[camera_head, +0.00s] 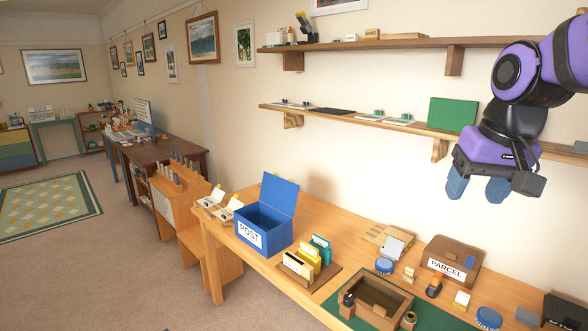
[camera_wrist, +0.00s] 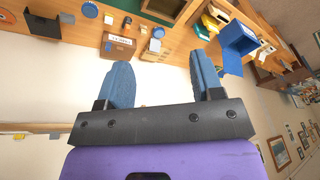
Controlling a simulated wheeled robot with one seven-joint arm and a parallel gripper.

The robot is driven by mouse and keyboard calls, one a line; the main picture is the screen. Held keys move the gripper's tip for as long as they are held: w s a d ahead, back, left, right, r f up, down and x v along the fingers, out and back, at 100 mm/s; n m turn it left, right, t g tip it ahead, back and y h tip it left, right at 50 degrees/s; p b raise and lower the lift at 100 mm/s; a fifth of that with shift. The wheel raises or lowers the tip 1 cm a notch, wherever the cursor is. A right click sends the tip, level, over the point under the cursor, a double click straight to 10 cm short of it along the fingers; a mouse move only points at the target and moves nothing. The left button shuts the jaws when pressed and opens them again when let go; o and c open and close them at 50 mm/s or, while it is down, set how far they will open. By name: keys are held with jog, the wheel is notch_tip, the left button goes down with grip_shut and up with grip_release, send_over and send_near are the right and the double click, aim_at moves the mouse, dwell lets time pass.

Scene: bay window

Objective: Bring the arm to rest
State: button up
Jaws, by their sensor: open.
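My gripper (camera_head: 478,188) is at the upper right in the head view, raised above the table and in front of the wall shelves. Its two blue fingers are apart with nothing between them. In the wrist view my gripper (camera_wrist: 163,84) also shows open and empty, with bare wall between the fingers. My purple arm reaches in from the right edge. The wooden table (camera_head: 325,210) below carries a blue box marked POST (camera_head: 264,222) with its lid up and a brown box marked PARCEL (camera_head: 453,262).
A wooden tray (camera_head: 398,295) lies on a green mat at the table's front. Two wall shelves (camera_head: 385,43) run behind my arm, the lower one (camera_head: 375,122) bearing a green board (camera_head: 453,114). Small items crowd the table's right part. Open floor (camera_head: 110,260) lies at the left.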

jog(key=s+d+n+t, duration=0.1)
jog(key=s+d+t, duration=0.1)
jog(key=s, duration=1)
jog(key=shift+s+f+h, duration=0.3)
jog(key=shift+s+f, duration=0.05)
jog(key=shift+s, duration=0.05)
